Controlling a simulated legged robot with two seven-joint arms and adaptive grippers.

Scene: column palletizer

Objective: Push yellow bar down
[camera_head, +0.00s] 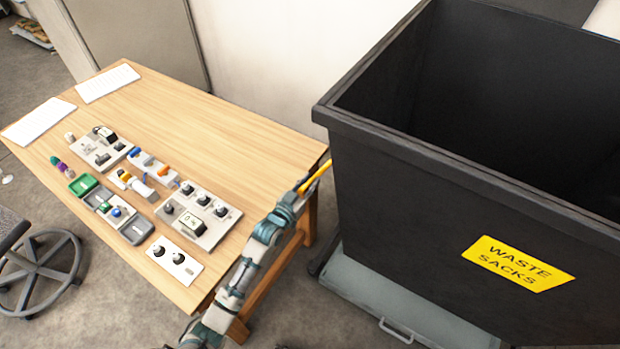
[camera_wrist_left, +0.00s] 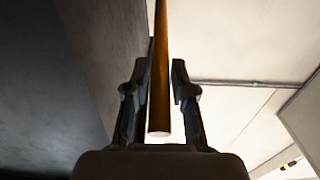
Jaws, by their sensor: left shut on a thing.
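The yellow bar (camera_head: 317,175) is a thin, straight rod that slants up and to the right beside the black bin's near left corner in the head view. My left gripper (camera_head: 304,188) is shut on its lower end. In the left wrist view the bar (camera_wrist_left: 160,75) looks orange-brown and runs up between the two fingers of my left gripper (camera_wrist_left: 158,88), its round end facing the camera. The bar's far end is cut off in that view. I cannot tell whether the bar touches the bin or is fixed to anything. My right gripper is not in view.
A large black bin (camera_head: 430,190) with a yellow "WASTE SACKS" label (camera_head: 518,263) stands at the right. A wooden table (camera_head: 240,130) at the left holds control panels (camera_head: 198,215), small coloured parts and white sheets (camera_head: 107,83). A wheeled chair base (camera_head: 40,275) is at the far left.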

